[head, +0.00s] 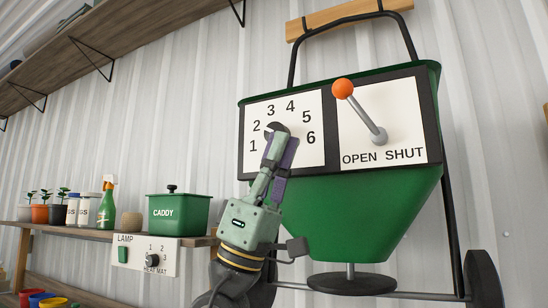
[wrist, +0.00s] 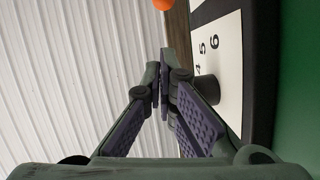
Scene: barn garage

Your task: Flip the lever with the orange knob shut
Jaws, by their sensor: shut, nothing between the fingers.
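The lever (head: 362,114) is a grey rod with an orange knob (head: 342,88) on the right white panel of a green hopper. It leans up and left from its pivot (head: 378,136), towards the OPEN side; SHUT is printed at the right. My gripper (head: 280,136) is shut and empty, in front of the numbered left panel, below and left of the orange knob. In the wrist view, my fingertips (wrist: 164,70) are together and the orange knob (wrist: 163,4) shows cut off at the top edge, beyond them and apart from them.
A dark dial (head: 276,127) on the numbered panel is partly behind my fingers; in the wrist view this dial (wrist: 207,90) is right of them. A shelf at left holds a green caddy (head: 178,216), a spray bottle (head: 106,205) and pots. The hopper's black handle (head: 291,60) arches above.

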